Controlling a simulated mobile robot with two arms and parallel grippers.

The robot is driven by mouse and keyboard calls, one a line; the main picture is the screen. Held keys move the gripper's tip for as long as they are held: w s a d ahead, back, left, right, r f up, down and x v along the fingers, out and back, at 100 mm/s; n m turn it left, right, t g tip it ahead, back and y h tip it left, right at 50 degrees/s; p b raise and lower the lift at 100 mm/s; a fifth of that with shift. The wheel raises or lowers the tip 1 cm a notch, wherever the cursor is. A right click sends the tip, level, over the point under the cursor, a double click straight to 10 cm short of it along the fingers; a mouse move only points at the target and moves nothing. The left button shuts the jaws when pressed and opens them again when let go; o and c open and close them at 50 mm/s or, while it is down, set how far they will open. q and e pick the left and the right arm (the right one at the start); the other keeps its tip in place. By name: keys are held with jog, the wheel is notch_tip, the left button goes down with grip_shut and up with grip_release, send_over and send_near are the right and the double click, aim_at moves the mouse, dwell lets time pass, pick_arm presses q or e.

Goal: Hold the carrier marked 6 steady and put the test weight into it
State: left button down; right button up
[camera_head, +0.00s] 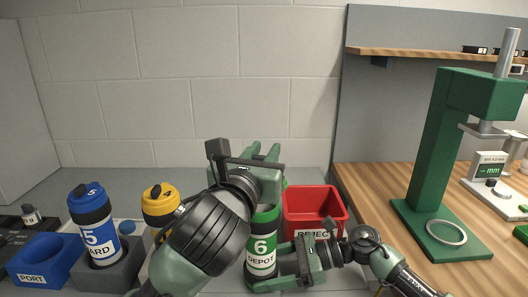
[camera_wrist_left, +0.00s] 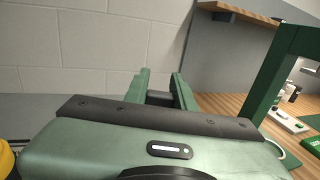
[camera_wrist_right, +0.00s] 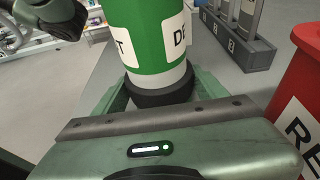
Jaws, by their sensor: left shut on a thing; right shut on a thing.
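The carrier marked 6 (camera_head: 262,252) is a green and white tube labelled DEPOT. It stands upright, and its top is hidden behind my left gripper. My right gripper (camera_head: 308,260) is shut on its lower part; in the right wrist view the fingers close around the carrier (camera_wrist_right: 152,45) near its dark base ring. My left gripper (camera_head: 266,152) is above the carrier with its fingers pointing away from me. It is shut on a small dark thing (camera_wrist_left: 160,98), taken to be the test weight, which is mostly hidden between the fingers.
The red reject bin (camera_head: 314,208) stands close behind and right of the carrier. Blue carrier 5 (camera_head: 98,238), yellow carrier 4 (camera_head: 160,203) and the blue PORT bin (camera_head: 42,262) are at left. A green press (camera_head: 440,160) stands on the wooden bench at right.

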pick_arm(q)
jog(key=shift+f, duration=2.65)
jog(key=c, duration=1.1)
grip_release()
jog(key=shift+f, duration=0.1)
jog(key=shift+s, duration=0.1)
jog(key=v, duration=0.7)
jog(key=shift+s+a, duration=0.1)
jog(key=shift+s, duration=0.05)
